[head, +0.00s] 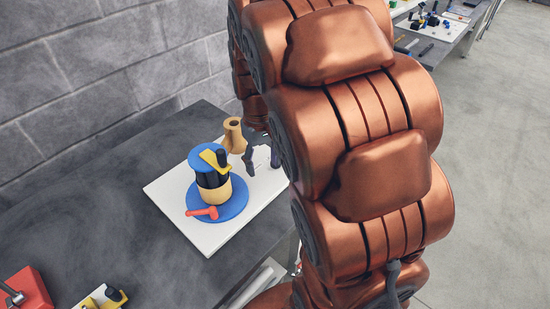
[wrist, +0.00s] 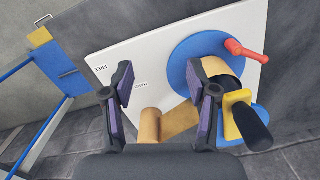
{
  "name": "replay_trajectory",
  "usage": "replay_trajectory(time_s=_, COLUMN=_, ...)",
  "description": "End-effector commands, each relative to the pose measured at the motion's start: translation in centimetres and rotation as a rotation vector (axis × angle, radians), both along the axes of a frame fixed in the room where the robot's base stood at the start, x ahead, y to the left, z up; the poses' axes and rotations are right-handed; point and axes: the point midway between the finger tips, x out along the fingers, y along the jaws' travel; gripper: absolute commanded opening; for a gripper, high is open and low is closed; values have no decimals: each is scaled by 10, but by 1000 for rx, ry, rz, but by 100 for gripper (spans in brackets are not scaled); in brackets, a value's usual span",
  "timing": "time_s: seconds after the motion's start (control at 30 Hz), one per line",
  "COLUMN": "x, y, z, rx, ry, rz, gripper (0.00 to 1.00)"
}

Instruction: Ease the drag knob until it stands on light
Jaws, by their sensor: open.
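A tan, waisted, round piece (head: 234,134) stands on the white board (head: 168,190) at its far end; it may be the drag knob, but I cannot tell for sure. In the wrist view the tan piece (wrist: 176,121) shows beyond and between my fingers, its lower part cut off by my gripper. Small dark labels (wrist: 140,85) are printed on the board near it, too small to read surely. My gripper (wrist: 160,80) is open and empty, above the board. In the head view my gripper (head: 262,158) is just right of the tan piece, partly hidden by my arm.
A blue disc (head: 236,205) carries a tan-and-black drum with a blue top (head: 201,154), a yellow black-gripped lever (head: 212,158) and a red handle (head: 203,212). A red block (head: 29,288) lies at the lower left.

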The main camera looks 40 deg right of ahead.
Motion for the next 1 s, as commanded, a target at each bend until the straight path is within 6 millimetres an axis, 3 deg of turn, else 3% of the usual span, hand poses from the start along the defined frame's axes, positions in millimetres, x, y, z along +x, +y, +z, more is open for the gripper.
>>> replay_trajectory(time_s=0.2, x=54, y=-52, z=-26, rx=-7, ry=-25, rz=3, gripper=58)
replay_trajectory(time_s=0.43, x=91, y=-94, z=-52, rx=-11, ry=-50, rz=22, gripper=58)
replay_trajectory(time_s=0.63, x=103, y=-108, z=-62, rx=-11, ry=-59, rz=31, gripper=58)
replay_trajectory(time_s=0.83, x=103, y=-109, z=-71, rx=-9, ry=-56, rz=33, gripper=58)
replay_trajectory(time_s=1.0, x=103, y=-109, z=-90, rx=-10, ry=-56, rz=32, gripper=58)
